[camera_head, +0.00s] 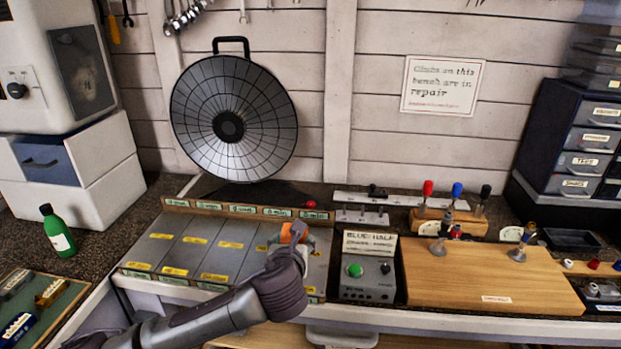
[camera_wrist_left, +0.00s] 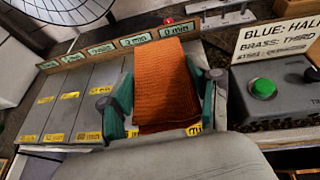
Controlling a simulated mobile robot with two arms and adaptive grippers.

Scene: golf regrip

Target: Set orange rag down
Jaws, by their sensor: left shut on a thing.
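The orange rag (camera_head: 293,231) is between the fingers of my left gripper (camera_head: 290,241), over the right end of the grey sectioned tray (camera_head: 164,246). In the left wrist view the rag (camera_wrist_left: 162,85) is a folded, ribbed orange strip. The teal fingers of the left gripper (camera_wrist_left: 164,103) are shut on its two sides. It covers part of the rightmost section, below the "0 min" label. I cannot tell if its underside touches the tray. My right gripper is not in view.
A control box with a green button (camera_head: 355,270) stands just right of the tray, beside a wooden board (camera_head: 480,275). A round gridded disc (camera_head: 233,150) leans behind the tray. A green bottle (camera_head: 57,232) stands at left. The tray's left sections are empty.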

